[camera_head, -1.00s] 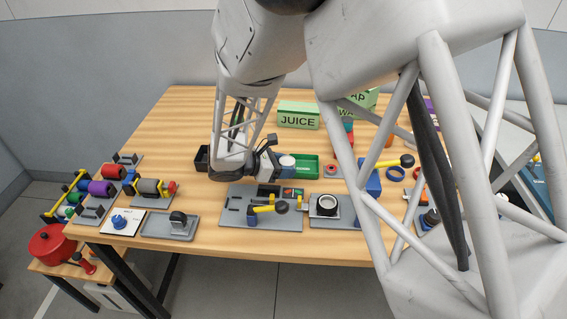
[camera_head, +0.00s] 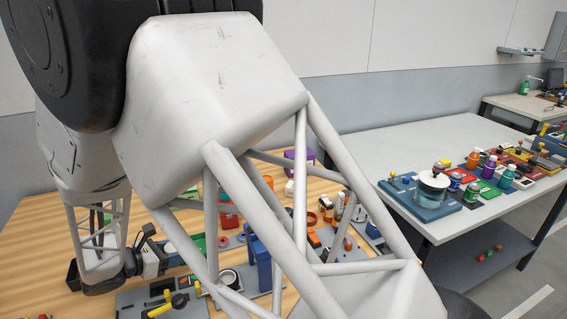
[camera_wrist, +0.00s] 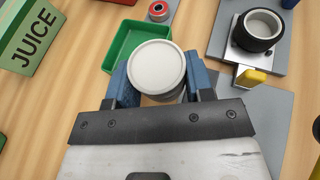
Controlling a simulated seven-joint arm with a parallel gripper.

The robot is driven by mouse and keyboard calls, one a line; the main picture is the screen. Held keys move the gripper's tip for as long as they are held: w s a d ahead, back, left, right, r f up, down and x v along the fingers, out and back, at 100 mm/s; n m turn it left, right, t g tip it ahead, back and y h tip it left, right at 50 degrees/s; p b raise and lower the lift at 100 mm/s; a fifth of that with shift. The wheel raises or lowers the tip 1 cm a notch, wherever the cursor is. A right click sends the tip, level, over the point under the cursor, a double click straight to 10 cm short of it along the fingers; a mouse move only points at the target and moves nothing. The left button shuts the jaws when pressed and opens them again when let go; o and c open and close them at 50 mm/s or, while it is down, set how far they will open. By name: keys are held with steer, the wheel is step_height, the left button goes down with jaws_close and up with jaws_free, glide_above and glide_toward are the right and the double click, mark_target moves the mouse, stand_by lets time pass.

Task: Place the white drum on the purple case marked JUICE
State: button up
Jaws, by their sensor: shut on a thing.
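The white drum (camera_wrist: 157,68) has a round white lid and sits upright between the blue fingers of my gripper (camera_wrist: 160,80), which is shut on it. In the wrist view it overlaps the near edge of a green tray (camera_wrist: 110,65); whether it is clear of the table I cannot tell. The case marked JUICE (camera_wrist: 30,40) is green, not purple, at the upper left. In the head view my arm hides most of the green case. A purple case (camera_head: 298,158) stands at the table's back right, its marking unreadable.
A grey fixture with a black ring (camera_wrist: 258,30) and yellow part stands right of the drum. A small red roller (camera_wrist: 158,10) is behind it. In the head view, a grey side table (camera_head: 410,150) holds a pot and several bottles. Bare wood lies between tray and JUICE case.

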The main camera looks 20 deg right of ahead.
step_height(320, 180, up, 15)
steer(key=w+d, duration=0.8)
steer(key=d, duration=0.4)
steer(key=w+d, duration=0.9)
steer(key=d, duration=0.3)
steer(key=w+d, duration=0.2)
steer(key=d, duration=1.1)
steer(key=w+d, duration=0.3)
steer(key=d, duration=1)
steer(key=shift+n+t, duration=0.3)
steer(key=f, duration=0.5)
steer(key=shift+s+a+f, duration=0.2)
steer(key=shift+a+f, duration=0.05)
steer(key=shift+w, duration=0.1)
steer(key=w+d, duration=0.1)
steer(key=w, duration=0.4)
steer(key=w+d+f, duration=0.1)
steer(key=w+d, duration=0.1)
steer(key=w, duration=0.3)
steer(key=w+d, duration=0.2)
steer(key=w, duration=0.3)
steer(key=shift+f, duration=0.2)
